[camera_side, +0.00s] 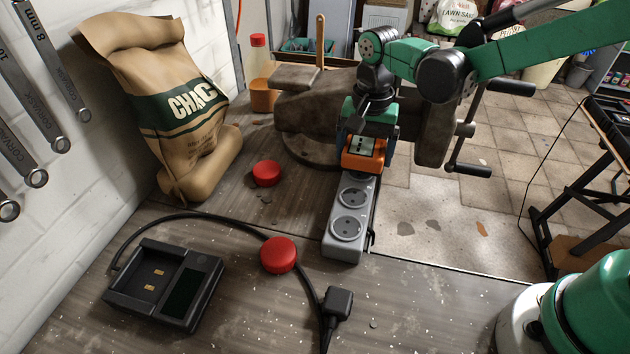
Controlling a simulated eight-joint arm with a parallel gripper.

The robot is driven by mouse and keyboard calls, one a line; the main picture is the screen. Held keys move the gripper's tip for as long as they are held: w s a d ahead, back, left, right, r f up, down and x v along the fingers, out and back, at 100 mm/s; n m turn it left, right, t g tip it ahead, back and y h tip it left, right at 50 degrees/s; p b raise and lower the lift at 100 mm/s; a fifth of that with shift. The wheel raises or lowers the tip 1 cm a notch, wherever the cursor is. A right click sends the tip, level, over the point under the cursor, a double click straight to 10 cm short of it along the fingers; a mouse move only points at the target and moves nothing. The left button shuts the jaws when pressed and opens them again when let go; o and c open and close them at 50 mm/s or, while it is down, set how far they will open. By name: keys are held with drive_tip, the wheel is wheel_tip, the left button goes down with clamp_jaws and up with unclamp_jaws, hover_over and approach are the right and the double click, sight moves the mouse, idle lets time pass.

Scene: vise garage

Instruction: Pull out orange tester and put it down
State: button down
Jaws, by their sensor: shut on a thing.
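The orange tester (363,154) is at the far end of the grey power strip (342,249), with a small display on its face. My gripper (366,134) comes down from above and is shut on the tester, with its fingers at the tester's two sides. The tester's lower edge is at the strip's far socket. Whether its pins are still in that socket cannot be seen. Two round sockets of the strip, nearer the camera, are bare.
A large vise (310,112) stands right behind the strip. Two red caps (280,254) and a black charger (166,284) with a cable and plug (337,303) lie on the bench. A paper bag (172,110) stands at left. Bench front is partly clear.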

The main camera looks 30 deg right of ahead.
drive_tip(key=shift+r, duration=2.15)
drive_tip(key=w+a+r, duration=0.2)
drive_tip(key=a+r, duration=0.3)
drive_tip(key=a, duration=0.2)
wheel_tip(320, 180, up, 4)
hover_over(288, 217)
wheel_tip(288, 217, down, 19)
unclamp_jaws()
drive_tip(key=shift+f, duration=0.15)
